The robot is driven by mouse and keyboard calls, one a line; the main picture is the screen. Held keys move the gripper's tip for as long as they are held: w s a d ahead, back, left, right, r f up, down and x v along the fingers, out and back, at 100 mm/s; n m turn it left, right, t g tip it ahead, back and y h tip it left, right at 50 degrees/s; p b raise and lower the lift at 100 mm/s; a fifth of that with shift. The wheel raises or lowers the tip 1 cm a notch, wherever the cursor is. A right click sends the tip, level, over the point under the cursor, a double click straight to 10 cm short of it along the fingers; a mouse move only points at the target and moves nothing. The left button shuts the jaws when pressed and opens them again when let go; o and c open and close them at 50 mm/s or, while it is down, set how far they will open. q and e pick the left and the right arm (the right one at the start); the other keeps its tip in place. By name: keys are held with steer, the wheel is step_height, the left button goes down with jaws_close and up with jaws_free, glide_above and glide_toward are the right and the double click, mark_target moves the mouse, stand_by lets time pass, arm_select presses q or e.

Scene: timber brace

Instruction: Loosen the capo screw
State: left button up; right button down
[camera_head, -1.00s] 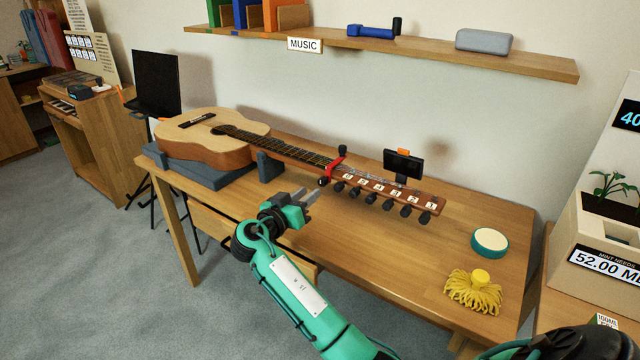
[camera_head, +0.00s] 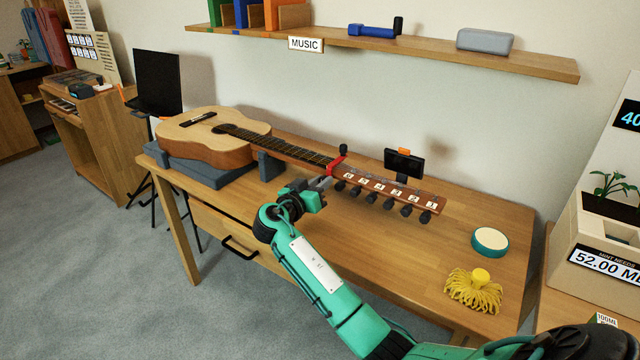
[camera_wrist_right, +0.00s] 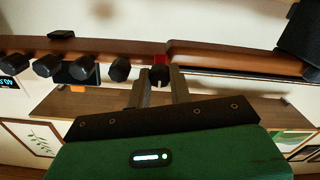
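The guitar (camera_head: 205,143) lies on the wooden table, its headstock (camera_head: 400,190) pointing right. The red capo (camera_head: 336,163) is clamped across the neck near the headstock; it also shows in the wrist view (camera_wrist_right: 160,60). The capo screw (camera_wrist_right: 158,76) has a dark round knob and hangs below the capo in the wrist view. My right gripper (camera_wrist_right: 157,80) is open, with one finger on each side of the knob and small gaps visible. In the head view my right gripper (camera_head: 325,183) is at the neck's near side and hides the screw. My left gripper is not in view.
Dark tuning pegs (camera_head: 406,211) line the headstock close to the right of my gripper. A clip-on tuner (camera_head: 403,163) stands behind it. A grey support (camera_head: 200,172) holds the guitar body. A round tin (camera_head: 490,242) and yellow mop-like item (camera_head: 474,289) sit at the table's right.

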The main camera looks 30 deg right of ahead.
arm_select(q)
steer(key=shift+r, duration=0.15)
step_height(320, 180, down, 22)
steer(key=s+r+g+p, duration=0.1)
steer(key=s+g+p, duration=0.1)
steer(key=p, duration=0.8)
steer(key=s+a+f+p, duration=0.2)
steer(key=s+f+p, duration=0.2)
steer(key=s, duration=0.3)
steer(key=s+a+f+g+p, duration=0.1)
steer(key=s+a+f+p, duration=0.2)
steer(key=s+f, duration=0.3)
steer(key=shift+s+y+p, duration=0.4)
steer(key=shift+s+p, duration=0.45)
steer(key=shift+p, duration=0.05)
arm_select(e)
steer(key=shift+a+f+n, duration=0.1)
steer(key=shift+n, duration=11.9)
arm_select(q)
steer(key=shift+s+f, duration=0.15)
